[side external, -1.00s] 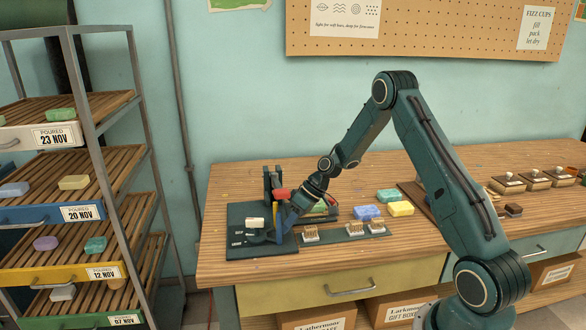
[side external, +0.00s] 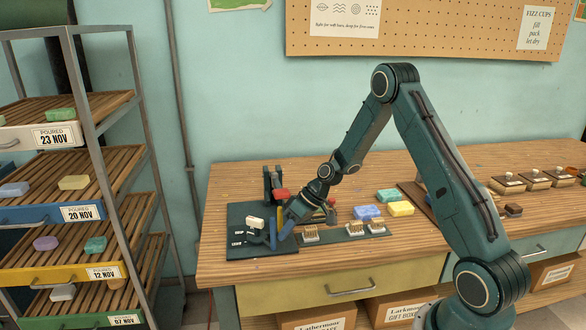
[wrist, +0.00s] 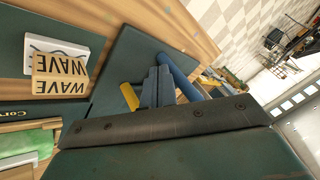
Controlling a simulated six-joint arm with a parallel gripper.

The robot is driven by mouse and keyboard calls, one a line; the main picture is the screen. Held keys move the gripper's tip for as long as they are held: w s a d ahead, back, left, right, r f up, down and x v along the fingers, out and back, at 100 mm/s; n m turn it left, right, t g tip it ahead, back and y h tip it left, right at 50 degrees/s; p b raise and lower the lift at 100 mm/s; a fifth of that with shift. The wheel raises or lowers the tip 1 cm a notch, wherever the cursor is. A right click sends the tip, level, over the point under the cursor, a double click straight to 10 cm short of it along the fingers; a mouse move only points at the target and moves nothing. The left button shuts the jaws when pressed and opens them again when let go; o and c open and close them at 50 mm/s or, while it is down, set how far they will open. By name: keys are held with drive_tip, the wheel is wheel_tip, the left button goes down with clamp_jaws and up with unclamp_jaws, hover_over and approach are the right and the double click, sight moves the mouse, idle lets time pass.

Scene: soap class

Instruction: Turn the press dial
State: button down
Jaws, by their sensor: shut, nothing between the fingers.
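The press has a dark green base plate (side external: 240,214) at the left end of the bench, with small white markings near its front left. A small dark dial-like part (side external: 256,238) sits beside the markings; its setting is too small to read. A pale block (side external: 256,222) is just behind it. My gripper (side external: 286,232) is shut and empty, to the right of the dial and apart from it, close to a blue post (side external: 272,233). In the wrist view my closed fingers (wrist: 158,75) are beside the blue post (wrist: 178,75) and a yellow post (wrist: 130,97). The dial is not clear there.
Stamps (side external: 310,233) stand along the bench right of the press; a WAVE stamp (wrist: 60,87) shows in the wrist view. Blue (side external: 367,212), yellow (side external: 401,208) and green (side external: 387,195) soaps lie farther right. A drying rack (side external: 78,150) stands left, across a gap.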

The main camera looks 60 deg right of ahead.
drive_tip(key=shift+s+a+m+t+h, duration=0.1)
drive_tip(key=shift+a+m+t+h, duration=0.2)
drive_tip(key=shift+a+m, duration=0.4)
drive_tip(key=shift+d, duration=0.15)
drive_tip(key=shift+d, duration=0.1)
drive_tip(key=shift+s+d, duration=0.35)
drive_tip(key=shift+d, duration=0.35)
drive_tip(key=shift+s+d, duration=0.25)
drive_tip(key=shift+d, duration=0.25)
drive_tip(key=shift+s+d, duration=0.2)
drive_tip(key=shift+d, duration=0.3)
drive_tip(key=s+a+v, duration=0.1)
drive_tip(key=v, duration=0.9)
drive_tip(key=shift+a, duration=0.2)
